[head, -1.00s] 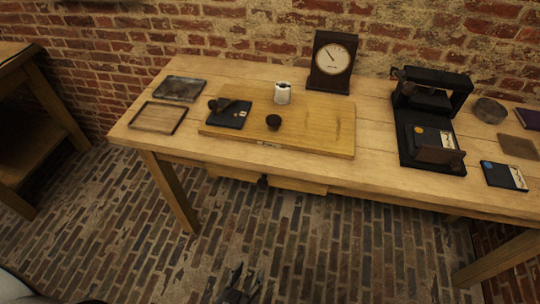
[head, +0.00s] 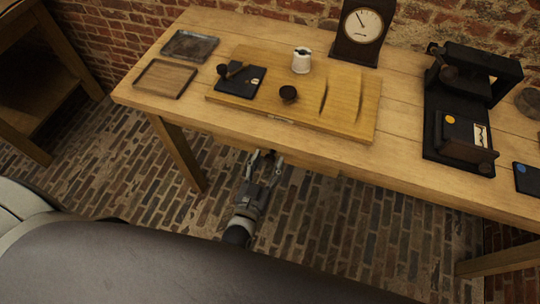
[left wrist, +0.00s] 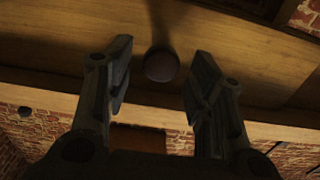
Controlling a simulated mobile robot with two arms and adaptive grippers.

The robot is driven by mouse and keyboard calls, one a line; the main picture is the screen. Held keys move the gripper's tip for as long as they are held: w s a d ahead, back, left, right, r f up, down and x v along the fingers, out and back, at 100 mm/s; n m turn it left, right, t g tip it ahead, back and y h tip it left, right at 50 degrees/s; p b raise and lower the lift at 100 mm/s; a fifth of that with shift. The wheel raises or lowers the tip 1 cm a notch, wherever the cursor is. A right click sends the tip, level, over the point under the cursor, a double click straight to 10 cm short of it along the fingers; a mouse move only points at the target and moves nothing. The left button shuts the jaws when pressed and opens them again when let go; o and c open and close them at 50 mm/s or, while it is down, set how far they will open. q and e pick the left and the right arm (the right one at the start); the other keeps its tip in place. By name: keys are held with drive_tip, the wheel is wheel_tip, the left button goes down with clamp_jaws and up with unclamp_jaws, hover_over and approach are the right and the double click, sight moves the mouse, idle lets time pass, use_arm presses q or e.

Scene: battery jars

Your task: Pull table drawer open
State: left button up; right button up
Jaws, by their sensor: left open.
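The table drawer (head: 314,166) is a light wooden box under the front edge of the table (head: 400,165). It looks shut, though my gripper covers part of it in the head view. Its dark round knob (left wrist: 161,65) stands out from the wooden drawer front (left wrist: 235,60) in the left wrist view. My left gripper (head: 265,157) is at the drawer front, below the table edge. Its fingers (left wrist: 160,55) are open, one on each side of the knob, with gaps between. Whether the knob lies fully between the tips in depth is unclear. My right gripper is not in view.
On the table are a wooden board (head: 345,120) with a white cup (head: 301,60), two trays (head: 165,79), a clock (head: 361,30) and a black press (head: 462,105). A table leg (head: 180,155) stands left of my arm. Brick floor in front is open.

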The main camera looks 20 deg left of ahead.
use_arm(q)
drive_tip(key=shift+w, duration=1.15)
clamp_jaws()
